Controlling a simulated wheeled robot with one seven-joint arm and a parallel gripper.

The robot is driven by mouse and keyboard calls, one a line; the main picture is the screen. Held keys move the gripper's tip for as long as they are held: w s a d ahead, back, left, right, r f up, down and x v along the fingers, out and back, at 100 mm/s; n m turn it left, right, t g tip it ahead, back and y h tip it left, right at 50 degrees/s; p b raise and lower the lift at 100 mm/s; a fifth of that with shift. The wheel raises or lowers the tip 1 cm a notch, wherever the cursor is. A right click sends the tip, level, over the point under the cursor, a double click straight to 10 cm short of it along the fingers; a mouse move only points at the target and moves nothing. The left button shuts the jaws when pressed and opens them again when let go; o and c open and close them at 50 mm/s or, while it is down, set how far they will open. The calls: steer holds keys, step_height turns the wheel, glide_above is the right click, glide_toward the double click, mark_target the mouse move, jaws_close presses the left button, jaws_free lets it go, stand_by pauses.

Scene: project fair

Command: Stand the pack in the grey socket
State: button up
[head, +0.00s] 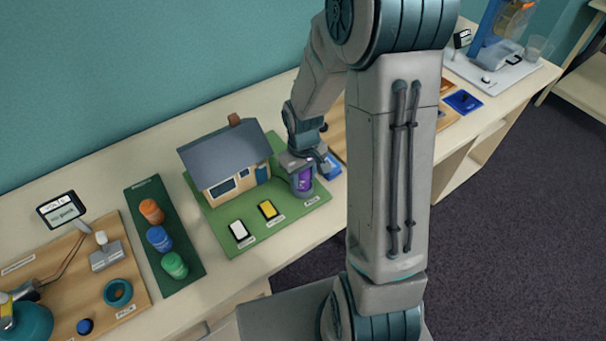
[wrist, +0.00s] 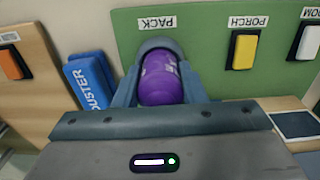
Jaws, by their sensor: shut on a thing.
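The purple pack (head: 303,181) is upright below my gripper (head: 302,169) at the front right of the green house board. In the wrist view my gripper (wrist: 159,84) is shut on the pack (wrist: 161,80), with one finger at each side. The grey socket (wrist: 158,44) shows as a rounded rim beyond the pack, beside the PACK label. The pack lines up with the socket. Its lower end is hidden, so I cannot tell how deep it sits.
A house model (head: 229,162), a white switch (head: 240,231) and a yellow switch (head: 268,209) share the green board (head: 215,222). A blue duster (wrist: 90,83) lies close beside my gripper. A tray with orange, blue and green canisters (head: 159,238) is further left.

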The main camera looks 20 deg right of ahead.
steer(key=shift+f+b, duration=0.5)
steer(key=shift+f, duration=0.1)
steer(key=o, duration=0.8)
steer(key=shift+r, duration=0.1)
steer(key=shift+r+p, duration=3.6)
steer(key=shift+r, duration=1.15)
steer(key=shift+r+p, duration=0.45)
steer(key=shift+r, duration=0.3)
